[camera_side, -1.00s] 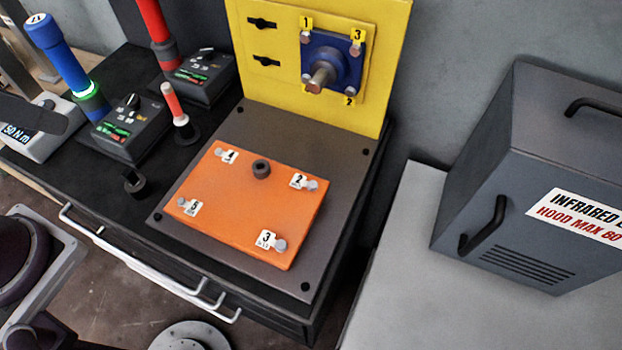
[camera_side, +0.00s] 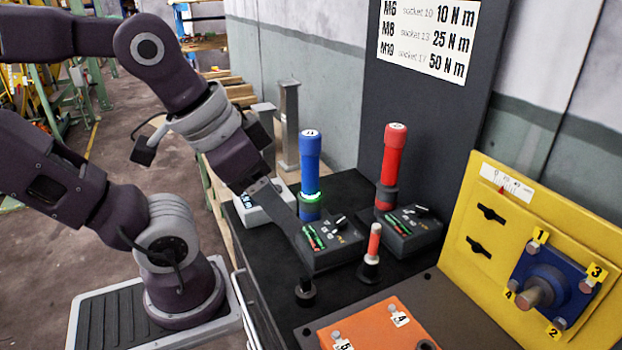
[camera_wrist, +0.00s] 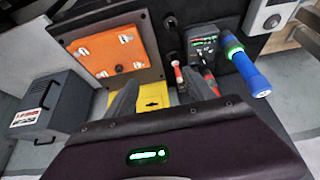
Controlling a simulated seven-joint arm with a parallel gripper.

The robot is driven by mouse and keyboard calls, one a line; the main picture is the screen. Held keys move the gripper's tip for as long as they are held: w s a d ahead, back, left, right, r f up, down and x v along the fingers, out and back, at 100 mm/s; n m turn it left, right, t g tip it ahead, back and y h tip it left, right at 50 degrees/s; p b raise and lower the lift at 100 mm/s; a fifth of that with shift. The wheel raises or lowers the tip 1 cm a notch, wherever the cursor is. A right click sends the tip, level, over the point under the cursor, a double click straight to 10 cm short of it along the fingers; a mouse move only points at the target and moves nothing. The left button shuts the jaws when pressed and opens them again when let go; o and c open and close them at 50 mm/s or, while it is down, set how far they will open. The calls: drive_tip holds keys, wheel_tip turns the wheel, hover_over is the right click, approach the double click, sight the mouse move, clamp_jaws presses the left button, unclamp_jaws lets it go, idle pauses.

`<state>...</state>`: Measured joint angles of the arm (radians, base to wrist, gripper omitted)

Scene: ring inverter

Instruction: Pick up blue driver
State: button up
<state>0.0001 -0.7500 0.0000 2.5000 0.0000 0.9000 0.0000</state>
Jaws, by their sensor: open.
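The blue driver (camera_side: 309,165) stands upright in the side view, with a green glowing ring low on its body, at a dark charger base with a dial and small lights. In the wrist view the blue driver (camera_wrist: 250,72) lies to the right of my fingers. My gripper (camera_side: 288,224) is open and empty, its dark fingers slanting down to the left of and in front of the blue driver in the side view. In the wrist view my gripper (camera_wrist: 163,90) shows two spread fingers with nothing between them. The driver's lower end is partly hidden.
A red driver (camera_side: 390,160) stands upright to the right of the blue one. A small red-topped tool (camera_side: 373,243) stands in front. An orange plate (camera_side: 372,330) and a yellow panel (camera_side: 470,215) lie to the right. A grey heater box (camera_wrist: 48,108) shows in the wrist view.

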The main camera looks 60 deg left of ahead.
idle(0.3)
wheel_tip(320, 180, up, 4)
drive_tip(key=m+g+y, duration=0.6)
drive_tip(key=m+y, duration=1.1)
drive_tip(key=m, duration=0.1)
hover_over(315, 175)
drive_tip(key=d, duration=0.2)
drive_tip(key=shift+h, duration=0.3)
wheel_tip(315, 175, down, 17)
drive_tip(key=shift+a+r, duration=0.1)
drive_tip(key=shift+r, duration=0.05)
drive_tip(key=a, duration=0.3)
drive_tip(key=a+f, duration=0.1)
drive_tip(key=a, duration=0.3)
drive_tip(key=shift+s+f, duration=0.1)
drive_tip(key=shift+f, duration=0.05)
drive_tip(key=shift+d, duration=0.1)
clamp_jaws()
